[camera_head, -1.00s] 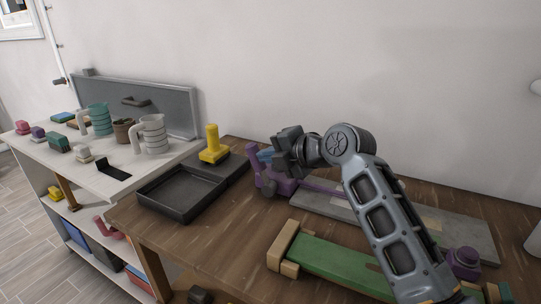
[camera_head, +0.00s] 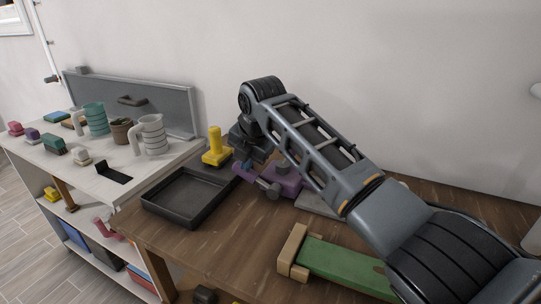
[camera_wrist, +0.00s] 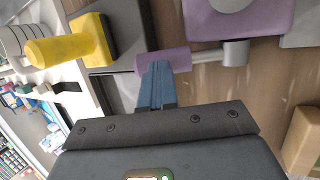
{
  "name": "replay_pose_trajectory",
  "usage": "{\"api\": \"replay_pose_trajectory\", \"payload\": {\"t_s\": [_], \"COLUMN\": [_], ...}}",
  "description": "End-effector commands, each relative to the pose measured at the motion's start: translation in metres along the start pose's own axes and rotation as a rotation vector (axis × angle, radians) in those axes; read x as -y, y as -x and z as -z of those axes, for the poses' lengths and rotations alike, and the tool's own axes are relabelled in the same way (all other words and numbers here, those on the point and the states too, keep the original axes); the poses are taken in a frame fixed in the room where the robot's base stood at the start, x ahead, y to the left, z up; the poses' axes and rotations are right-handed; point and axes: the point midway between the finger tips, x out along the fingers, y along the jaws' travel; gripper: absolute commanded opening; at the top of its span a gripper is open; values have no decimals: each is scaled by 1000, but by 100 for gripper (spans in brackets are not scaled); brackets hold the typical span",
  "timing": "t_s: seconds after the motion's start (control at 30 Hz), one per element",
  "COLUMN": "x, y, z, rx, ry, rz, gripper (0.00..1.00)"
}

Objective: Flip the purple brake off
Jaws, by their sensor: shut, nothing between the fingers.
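The purple brake (camera_head: 284,180) is a block at the left end of a grey plate on the wooden bench; it fills the top of the wrist view (camera_wrist: 245,18). A grey rod (camera_wrist: 207,56) runs from it to a purple lever grip (camera_wrist: 163,60), which points left. My gripper (camera_wrist: 157,68) is shut and empty, its blue fingertips at the purple grip and overlapping it. Whether they touch it I cannot tell. In the head view, my gripper (camera_head: 248,164) is beside the brake's left side, and my arm hides part of the brake.
A yellow handle (camera_head: 215,148) stands on a dark block just left of the brake. A black tray (camera_head: 158,209) lies in front of it. A green bar with a wooden end (camera_head: 291,248) lies at the front right. A white shelf with mugs stands left.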

Motion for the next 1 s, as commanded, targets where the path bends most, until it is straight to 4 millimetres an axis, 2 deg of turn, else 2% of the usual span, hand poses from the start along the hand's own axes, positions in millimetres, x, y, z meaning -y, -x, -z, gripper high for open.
{"api": "replay_pose_trajectory", "payload": {"t_s": [0.2,0.8,1.0], "x": [4,5,-2], "y": [-7,-11,-2], "z": [2,4,6], "rx": [-1,-4,-5], "ry": [-3,-2,-1], "rz": [-2,-3,-4], "gripper": [0,0,0]}}
